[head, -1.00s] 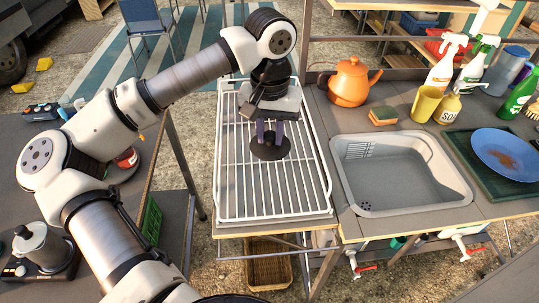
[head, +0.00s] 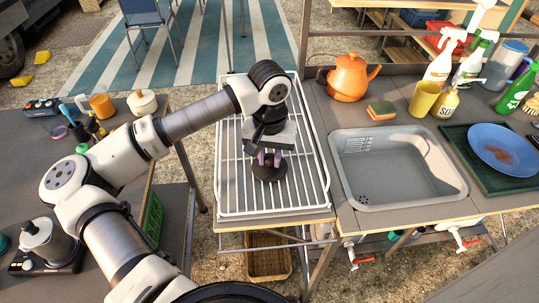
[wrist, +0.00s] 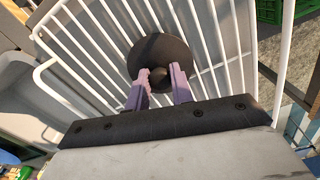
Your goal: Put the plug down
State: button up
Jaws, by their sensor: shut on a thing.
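The plug (head: 268,172) is a dark round disc with a small knob on top. It is at the white wire rack (head: 228,190), near the rack's middle. My gripper (head: 268,157) points down over it, its two purple fingertips closed around the knob. In the wrist view the disc of the plug (wrist: 150,38) lies against the rack's bars, and my gripper (wrist: 160,80) has a finger on each side of the knob. Whether the disc rests on the bars or hangs just above them I cannot tell.
Right of the rack is a grey sink basin (head: 372,180) with a drain hole. An orange kettle (head: 347,78) and a sponge (head: 381,111) stand behind it. A blue plate (head: 500,148) lies on a green tray (head: 459,150) at the right. The rack's other bars are clear.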

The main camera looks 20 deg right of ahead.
jog(key=shift+f, duration=0.2)
jog(key=o, duration=1)
jog(key=shift+r, duration=0.1)
jog(key=shift+r, duration=0.1)
